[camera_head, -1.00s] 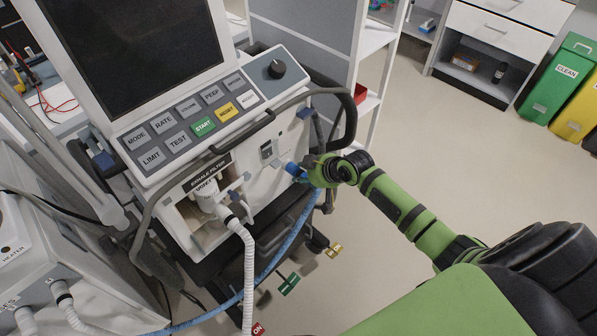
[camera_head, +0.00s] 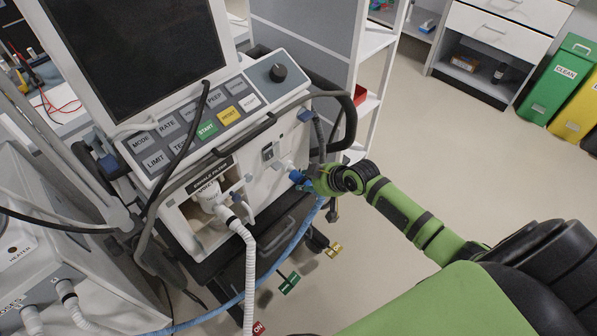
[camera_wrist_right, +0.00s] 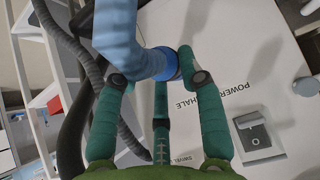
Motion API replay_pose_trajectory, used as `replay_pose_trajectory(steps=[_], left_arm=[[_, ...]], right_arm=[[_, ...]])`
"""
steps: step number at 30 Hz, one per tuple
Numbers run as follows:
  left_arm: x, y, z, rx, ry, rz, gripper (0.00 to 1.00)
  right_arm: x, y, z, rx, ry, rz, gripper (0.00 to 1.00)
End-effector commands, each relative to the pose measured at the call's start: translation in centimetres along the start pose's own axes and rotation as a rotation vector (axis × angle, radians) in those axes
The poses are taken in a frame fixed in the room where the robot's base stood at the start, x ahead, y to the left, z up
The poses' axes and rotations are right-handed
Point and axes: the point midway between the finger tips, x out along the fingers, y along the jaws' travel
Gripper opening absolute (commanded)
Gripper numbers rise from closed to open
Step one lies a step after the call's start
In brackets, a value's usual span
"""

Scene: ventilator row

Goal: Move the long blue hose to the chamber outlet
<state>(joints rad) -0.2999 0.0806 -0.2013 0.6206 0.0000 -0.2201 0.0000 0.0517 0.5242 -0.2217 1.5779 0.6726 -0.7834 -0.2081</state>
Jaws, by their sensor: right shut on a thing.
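The long blue hose (camera_head: 283,254) hangs from the ventilator's front and runs down and left to the bottom edge. Its blue end cuff (camera_head: 296,176) is at the white inhale-side port; I cannot tell whether it is still seated. My right gripper (camera_head: 314,180) is shut on the hose end. In the right wrist view the hose (camera_wrist_right: 121,38) passes between the green fingers, and the cuff (camera_wrist_right: 187,65) is against or close to the white panel. The heater unit (camera_head: 20,250) stands at the left; I cannot make out the chamber outlet. My left gripper is not in view.
A white corrugated hose (camera_head: 249,270) hangs from the exhale filter (camera_head: 207,195). A grey handle rail (camera_head: 215,150) crosses the ventilator front, and a black cable (camera_head: 180,150) loops over its panel. Open floor (camera_head: 470,165) lies to the right.

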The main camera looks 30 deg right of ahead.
Motion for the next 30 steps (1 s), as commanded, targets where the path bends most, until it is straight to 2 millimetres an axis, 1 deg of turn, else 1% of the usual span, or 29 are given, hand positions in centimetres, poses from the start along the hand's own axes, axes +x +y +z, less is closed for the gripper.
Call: replay_pose_trajectory(steps=[21, 30], left_arm=[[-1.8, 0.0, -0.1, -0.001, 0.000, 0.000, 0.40], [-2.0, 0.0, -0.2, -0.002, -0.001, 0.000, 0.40]], right_arm=[[-2.2, 0.5, 1.8, -0.002, 0.005, 0.011, 0.00], [-2.6, 0.5, 2.3, -0.002, 0.007, 0.011, 0.00]])
